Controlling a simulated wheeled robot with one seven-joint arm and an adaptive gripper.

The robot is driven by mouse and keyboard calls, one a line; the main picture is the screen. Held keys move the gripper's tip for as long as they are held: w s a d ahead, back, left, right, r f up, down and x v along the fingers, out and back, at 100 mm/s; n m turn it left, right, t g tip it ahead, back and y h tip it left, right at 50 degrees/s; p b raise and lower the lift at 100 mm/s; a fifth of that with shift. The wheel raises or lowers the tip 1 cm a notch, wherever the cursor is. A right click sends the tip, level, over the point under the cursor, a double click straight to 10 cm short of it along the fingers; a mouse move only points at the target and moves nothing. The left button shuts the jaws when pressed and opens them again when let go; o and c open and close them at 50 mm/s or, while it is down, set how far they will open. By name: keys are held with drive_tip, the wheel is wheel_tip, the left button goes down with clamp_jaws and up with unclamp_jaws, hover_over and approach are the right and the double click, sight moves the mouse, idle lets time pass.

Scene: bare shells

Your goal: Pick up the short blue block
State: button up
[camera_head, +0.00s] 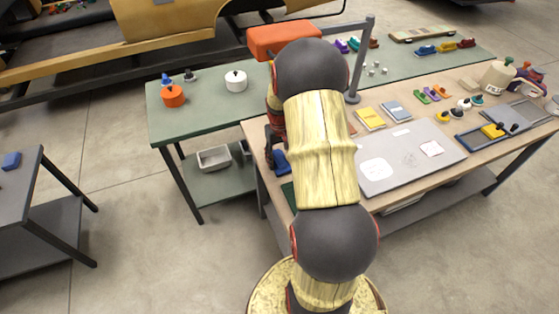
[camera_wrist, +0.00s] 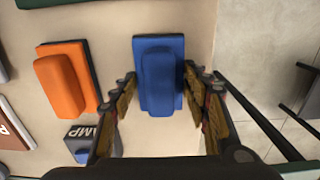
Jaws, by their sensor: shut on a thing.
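In the wrist view a blue block (camera_wrist: 160,75), a flat base with a raised rounded bar on top, stands between the fingers of my gripper (camera_wrist: 160,90). The gripper is shut on it. I cannot tell whether the block is clear of the wooden tabletop (camera_wrist: 200,20). In the head view my gripper (camera_head: 270,148) is partly hidden behind my arm, at the left end of the wooden table, with a bit of the blue block (camera_head: 281,161) showing. Another small blue block (camera_head: 11,160) lies on the dark table at the far left.
An orange block (camera_wrist: 66,79) of similar shape lies left of the blue one, near a small box (camera_wrist: 80,143) with lettering. A grey board (camera_head: 405,160) covers the middle of the table. The table edge and floor lie right of my gripper in the wrist view.

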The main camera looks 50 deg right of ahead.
sight(280, 157)
drive_tip(key=shift+r, duration=0.2)
drive_tip(key=r+p, duration=0.1)
drive_tip(key=r, duration=0.2)
drive_tip(key=shift+s+r, duration=0.15)
drive_tip(key=shift+s, duration=0.05)
drive_tip(key=s+r+p, duration=0.1)
drive_tip(key=s+r, duration=0.3)
drive_tip(key=s, duration=0.2)
drive_tip(key=s+a+r+p, duration=0.1)
drive_tip(key=s+r, duration=0.4)
drive_tip(key=s, duration=0.2)
drive_tip(key=shift+s+p, duration=0.3)
drive_tip(key=shift+p, duration=0.05)
drive_tip(key=shift+r, duration=0.1)
drive_tip(key=o, duration=0.6)
drive_tip(key=c, duration=0.4)
